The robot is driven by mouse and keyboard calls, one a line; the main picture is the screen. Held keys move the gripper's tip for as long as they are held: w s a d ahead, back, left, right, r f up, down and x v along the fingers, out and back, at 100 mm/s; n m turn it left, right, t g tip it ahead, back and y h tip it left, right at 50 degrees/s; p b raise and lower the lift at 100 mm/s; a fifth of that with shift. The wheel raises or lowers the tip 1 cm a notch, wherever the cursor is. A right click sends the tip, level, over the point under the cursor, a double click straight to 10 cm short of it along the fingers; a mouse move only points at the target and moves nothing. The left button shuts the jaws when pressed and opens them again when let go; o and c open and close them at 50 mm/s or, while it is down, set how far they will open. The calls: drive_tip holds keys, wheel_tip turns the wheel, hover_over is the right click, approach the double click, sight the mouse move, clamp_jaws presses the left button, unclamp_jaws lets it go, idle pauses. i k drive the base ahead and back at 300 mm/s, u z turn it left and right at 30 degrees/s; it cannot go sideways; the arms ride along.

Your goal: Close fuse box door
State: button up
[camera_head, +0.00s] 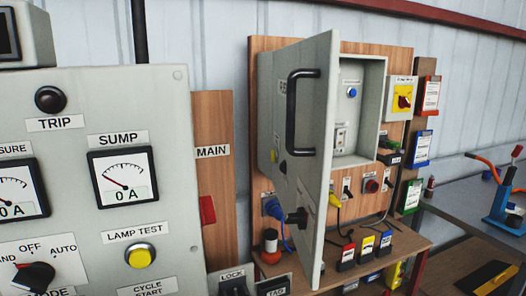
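The fuse box door (312,200) is a light grey panel with a black bar handle (291,112) and a dark knob (297,217) lower down. It stands swung open toward me and hides part of the wooden board behind it. The fuse box (374,110) is open to its right, showing a blue button and a small socket inside. My gripper is not in view.
A grey control panel (164,190) with gauges fills the left. Right of the box are a yellow rotary switch (402,101) and several tag holders. Cables hang below, above a wooden shelf (400,245). A grey table (462,190) with a blue tool stands at right.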

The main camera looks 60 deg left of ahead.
sight(306, 71)
drive_tip(key=u, duration=1.8)
drive_tip(key=i, duration=1)
drive_tip(key=z, duration=0.15)
drive_tip(key=k, duration=0.25)
drive_tip(key=z, duration=1)
drive_tip(key=k, duration=1.9)
drive_tip(key=u, duration=0.3)
